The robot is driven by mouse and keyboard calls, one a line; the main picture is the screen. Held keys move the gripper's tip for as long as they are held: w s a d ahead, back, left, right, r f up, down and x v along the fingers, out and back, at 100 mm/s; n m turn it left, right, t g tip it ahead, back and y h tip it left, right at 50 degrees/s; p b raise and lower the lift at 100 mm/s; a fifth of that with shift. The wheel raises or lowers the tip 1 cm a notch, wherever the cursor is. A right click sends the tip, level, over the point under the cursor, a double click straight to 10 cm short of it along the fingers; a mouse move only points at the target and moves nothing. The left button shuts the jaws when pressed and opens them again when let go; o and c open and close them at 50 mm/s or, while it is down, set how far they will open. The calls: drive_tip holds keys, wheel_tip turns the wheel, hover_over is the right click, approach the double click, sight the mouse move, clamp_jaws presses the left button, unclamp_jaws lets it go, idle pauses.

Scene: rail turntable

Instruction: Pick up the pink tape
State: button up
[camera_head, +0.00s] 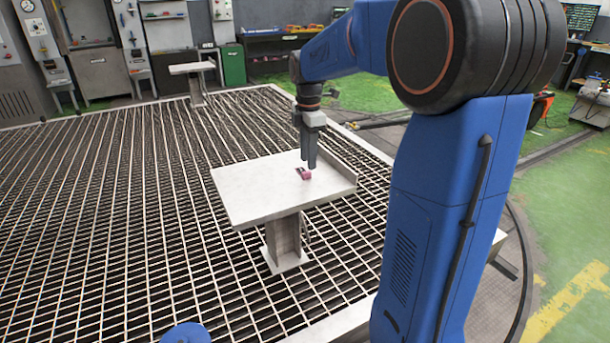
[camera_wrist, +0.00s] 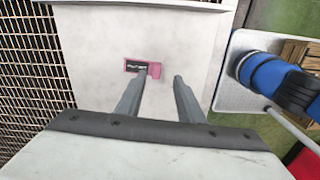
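The pink tape (camera_head: 304,174) is a small pink piece with a dark label, lying on the white tabletop (camera_head: 250,192) of a small pedestal table. In the wrist view the tape (camera_wrist: 143,68) lies beyond my fingertips, nearer the left finger, with its label on the left side. My gripper (camera_head: 309,165) points down over the table, close to the tape. In the wrist view my gripper (camera_wrist: 158,78) has its two fingers apart with a gap between them, and nothing is held. I cannot tell the exact height of the fingertips above the tabletop.
The table has a raised rim (camera_head: 332,165) along its right side. It stands on a slatted metal grating (camera_head: 120,190). A second small table (camera_head: 192,68) stands farther back. A green bin (camera_head: 232,64) and cabinets line the wall. The tabletop around the tape is clear.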

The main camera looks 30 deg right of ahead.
sight(308, 172)
drive_tip(key=shift+w+d+f, duration=0.1)
drive_tip(key=shift+w+f, duration=0.1)
drive_tip(key=shift+f, duration=1)
drive_tip(key=shift+w+f, duration=0.15)
drive_tip(key=shift+f, duration=1)
drive_tip(key=shift+c, duration=0.3)
clamp_jaws()
